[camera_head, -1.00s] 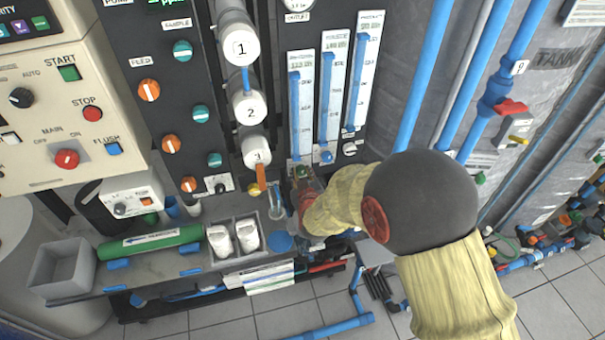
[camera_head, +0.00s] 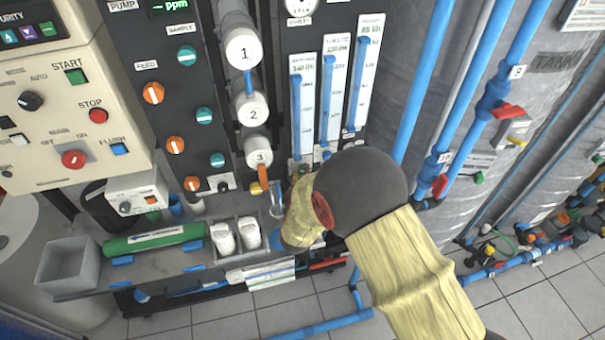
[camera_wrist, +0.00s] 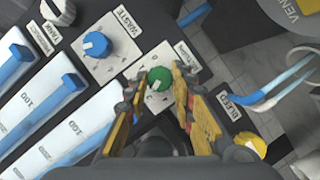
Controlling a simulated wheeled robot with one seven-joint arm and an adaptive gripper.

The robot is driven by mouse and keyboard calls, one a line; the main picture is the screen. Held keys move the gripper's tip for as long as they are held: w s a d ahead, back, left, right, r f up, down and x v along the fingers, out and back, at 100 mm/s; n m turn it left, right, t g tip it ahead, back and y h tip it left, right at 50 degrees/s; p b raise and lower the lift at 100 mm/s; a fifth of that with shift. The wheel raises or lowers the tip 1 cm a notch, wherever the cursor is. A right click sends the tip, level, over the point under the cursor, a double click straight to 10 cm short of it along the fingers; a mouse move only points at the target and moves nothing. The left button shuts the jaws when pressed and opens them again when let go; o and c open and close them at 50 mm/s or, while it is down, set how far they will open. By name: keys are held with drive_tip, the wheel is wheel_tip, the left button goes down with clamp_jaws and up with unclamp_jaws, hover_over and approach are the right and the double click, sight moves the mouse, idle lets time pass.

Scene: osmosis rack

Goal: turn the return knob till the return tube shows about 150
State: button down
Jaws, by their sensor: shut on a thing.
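The green knob (camera_wrist: 160,78) sits on a light square plate in the wrist view. Its label is partly hidden, so I cannot read it. My gripper (camera_wrist: 159,92) has a yellow-and-dark finger on each side of the knob and is shut on it. In the head view my arm hides the knob and fingers. Three flow tubes with blue columns stand above the knobs. The left tube (camera_head: 302,100) is above where the green knob is, and its column reaches high. Its figures are too small to read.
Beside the green knob are a blue knob (camera_wrist: 96,44) marked WASTE and a whitish knob (camera_wrist: 58,11). A yellow knob (camera_wrist: 249,146) marked BLEED and thin blue hoses (camera_wrist: 285,84) are on the other side. White numbered housings (camera_head: 243,50) stand left of the tubes.

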idle(0.4)
drive_tip(key=c, duration=1.5)
unclamp_jaws()
drive_tip(key=v, duration=1.2)
